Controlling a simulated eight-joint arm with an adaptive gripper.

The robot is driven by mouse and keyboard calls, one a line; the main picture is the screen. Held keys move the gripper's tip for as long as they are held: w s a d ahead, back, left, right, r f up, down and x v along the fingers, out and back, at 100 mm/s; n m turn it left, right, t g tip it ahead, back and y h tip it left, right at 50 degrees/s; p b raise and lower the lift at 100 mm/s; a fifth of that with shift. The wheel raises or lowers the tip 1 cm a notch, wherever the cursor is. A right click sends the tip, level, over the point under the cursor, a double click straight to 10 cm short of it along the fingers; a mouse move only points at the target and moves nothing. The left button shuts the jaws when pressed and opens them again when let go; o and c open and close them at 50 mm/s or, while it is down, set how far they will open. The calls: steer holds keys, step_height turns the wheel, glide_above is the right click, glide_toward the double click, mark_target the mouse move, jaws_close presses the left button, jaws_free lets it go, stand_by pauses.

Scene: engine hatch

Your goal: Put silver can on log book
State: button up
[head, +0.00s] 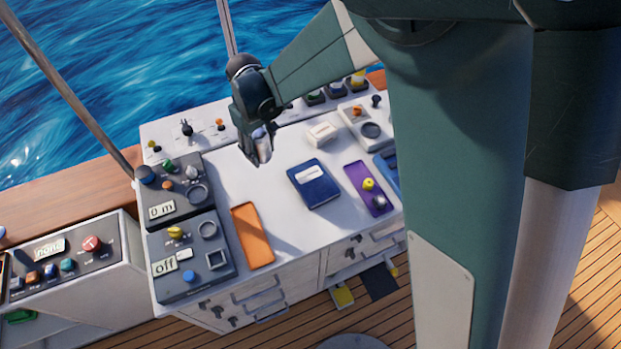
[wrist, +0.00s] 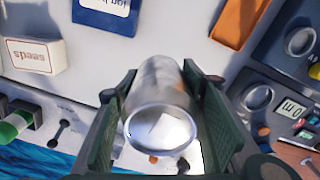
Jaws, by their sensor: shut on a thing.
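The silver can (wrist: 160,105) is between the two fingers of my gripper (wrist: 158,82), which is shut on it. In the head view my gripper (head: 258,155) is over the white counter top, left of the log book, and the can is mostly hidden by the fingers. I cannot tell the can's exact height above the counter. The log book (head: 316,190) is dark blue with a white label and lies flat on the counter. In the wrist view it shows at the top edge (wrist: 105,18), partly cut off, apart from the can.
An orange tray (head: 252,235) lies left of the log book and a purple tray (head: 362,180) with small items lies right. A white box marked "seeds" (wrist: 35,57) is behind the book. Control panels (head: 190,257) stand at the left. The counter between gripper and book is clear.

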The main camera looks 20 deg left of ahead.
step_height(320, 180, up, 2)
steer(key=n, duration=0.1)
glide_above(313, 180)
steer(key=shift+s+r+p, duration=0.1)
steer(key=shift+p, duration=0.35)
steer(key=shift+f, duration=2.95)
steer(key=shift+f, duration=2.05)
steer(key=shift+f, duration=0.2)
steer(key=o, duration=0.8)
steer(key=shift+c, duration=0.2)
steer(key=shift+r, duration=0.25)
